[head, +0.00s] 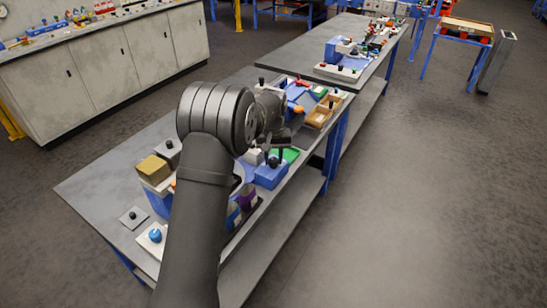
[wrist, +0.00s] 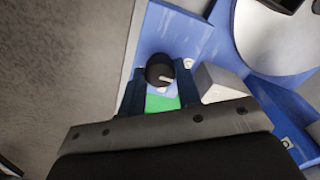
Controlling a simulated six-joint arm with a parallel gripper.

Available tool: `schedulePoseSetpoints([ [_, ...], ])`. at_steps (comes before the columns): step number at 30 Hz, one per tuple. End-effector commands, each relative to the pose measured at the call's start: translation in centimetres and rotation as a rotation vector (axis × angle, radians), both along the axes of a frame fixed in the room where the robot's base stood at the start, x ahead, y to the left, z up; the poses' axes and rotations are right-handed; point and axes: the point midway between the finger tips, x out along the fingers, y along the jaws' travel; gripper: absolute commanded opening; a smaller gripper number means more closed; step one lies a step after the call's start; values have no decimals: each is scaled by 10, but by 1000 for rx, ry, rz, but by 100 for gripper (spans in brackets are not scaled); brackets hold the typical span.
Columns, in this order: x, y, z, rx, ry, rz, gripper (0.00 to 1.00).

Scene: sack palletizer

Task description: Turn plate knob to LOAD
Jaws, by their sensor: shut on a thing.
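The plate knob (wrist: 158,66) is a dark round knob with a white pointer, on a blue panel (wrist: 158,30) in the wrist view. The pointer aims to the right and slightly down in that view. Small white marks (wrist: 188,62) sit around the knob, too small to read. My gripper (wrist: 160,76) has a dark finger on each side of the knob and is shut on it. In the head view my gripper (head: 273,158) is low over a blue unit (head: 270,177) on the near bench; the knob cannot be made out clearly there.
A green patch (wrist: 160,103) shows between the fingers. A light grey block (wrist: 220,82) stands close to the right finger. A round pale plate (wrist: 275,35) lies at upper right.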

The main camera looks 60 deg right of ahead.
Motion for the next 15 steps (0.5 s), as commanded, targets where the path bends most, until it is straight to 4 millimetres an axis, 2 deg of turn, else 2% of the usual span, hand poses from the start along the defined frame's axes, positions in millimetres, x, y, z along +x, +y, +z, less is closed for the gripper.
schedulePoseSetpoints([
  [14,0,0,0,0,0,17,8],
  [15,0,0,0,0,0,17,32],
])
